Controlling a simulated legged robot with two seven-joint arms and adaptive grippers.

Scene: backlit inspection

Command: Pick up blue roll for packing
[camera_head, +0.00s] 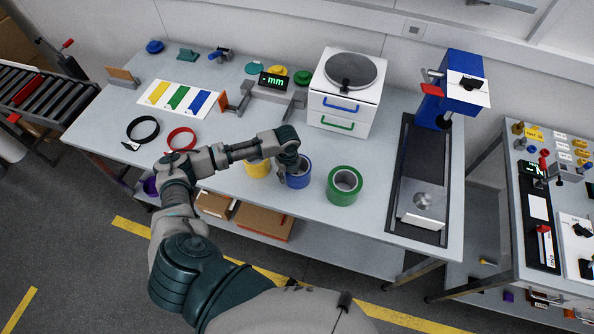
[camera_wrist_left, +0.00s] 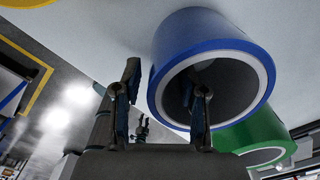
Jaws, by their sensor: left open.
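The blue roll (camera_head: 301,178) stands on the grey table between a yellow roll (camera_head: 257,169) and a green roll (camera_head: 344,187). My left gripper (camera_head: 286,174) is open at the blue roll's left side, and its wrist hides part of the roll's top. In the left wrist view, the blue roll (camera_wrist_left: 212,37) fills the upper right. One finger of the left gripper (camera_wrist_left: 161,92) is outside the roll's wall and the other is in front of its hollow. Contact cannot be told. My right gripper is not in view.
A white drawer unit (camera_head: 343,108) stands behind the rolls. A black-based press (camera_head: 420,180) is to the right. Black (camera_head: 142,129) and red (camera_head: 181,139) rings lie to the left. A purple roll (camera_head: 150,186) is partly hidden by my arm. Bare table lies between green roll and press.

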